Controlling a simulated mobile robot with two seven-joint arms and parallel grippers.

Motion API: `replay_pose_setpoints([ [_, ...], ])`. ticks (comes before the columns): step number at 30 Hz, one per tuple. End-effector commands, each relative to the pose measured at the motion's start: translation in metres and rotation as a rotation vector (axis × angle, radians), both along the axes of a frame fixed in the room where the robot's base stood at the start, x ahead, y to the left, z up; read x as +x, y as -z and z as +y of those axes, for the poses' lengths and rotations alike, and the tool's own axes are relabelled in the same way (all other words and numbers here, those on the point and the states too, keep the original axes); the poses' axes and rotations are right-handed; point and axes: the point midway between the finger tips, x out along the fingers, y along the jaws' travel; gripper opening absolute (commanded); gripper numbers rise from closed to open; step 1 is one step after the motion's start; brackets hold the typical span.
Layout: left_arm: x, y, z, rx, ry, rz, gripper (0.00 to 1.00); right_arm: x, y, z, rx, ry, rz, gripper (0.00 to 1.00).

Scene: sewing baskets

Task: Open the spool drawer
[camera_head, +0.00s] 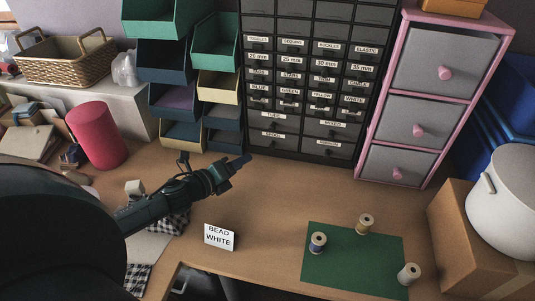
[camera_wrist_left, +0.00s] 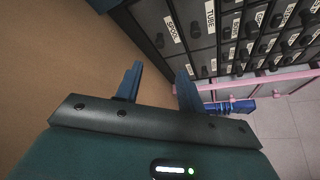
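The spool drawer (camera_head: 273,142) is the bottom-left wide drawer of the dark drawer cabinet, labelled "SPOOL". It looks shut, its front in line with its neighbours. The drawer also shows in the left wrist view (camera_wrist_left: 168,42), past the fingertips. My left gripper (camera_head: 243,162) is just left of and in front of it, above the desk, apart from the drawer. In the left wrist view its two blue fingers (camera_wrist_left: 158,82) are spread with nothing between them. My right gripper is not in view.
Stacked fabric bins (camera_head: 183,135) stand left of the cabinet, close to my left arm. A pink-framed drawer unit (camera_head: 362,120) stands right of it. A "BEAD WHITE" card (camera_head: 219,237) and a green mat (camera_head: 350,272) with three spools lie in front. The desk before the cabinet is clear.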

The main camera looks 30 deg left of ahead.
Motion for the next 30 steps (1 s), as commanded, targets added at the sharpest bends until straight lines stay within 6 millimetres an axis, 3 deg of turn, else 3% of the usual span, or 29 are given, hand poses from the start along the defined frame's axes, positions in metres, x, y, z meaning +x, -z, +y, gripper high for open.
replay_pose_setpoints([
  [5,0.019,0.003,-0.004,0.004,0.001,-0.002,0.39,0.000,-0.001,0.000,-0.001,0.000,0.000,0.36],
  [18,0.091,0.021,-0.021,0.000,-0.001,-0.001,0.39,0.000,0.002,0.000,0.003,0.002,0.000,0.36],
  [24,0.108,0.026,-0.026,-0.001,-0.001,0.001,0.39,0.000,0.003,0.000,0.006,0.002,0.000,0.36],
  [30,0.111,0.026,-0.027,-0.001,0.000,0.002,0.39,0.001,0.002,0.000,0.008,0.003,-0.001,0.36],
])
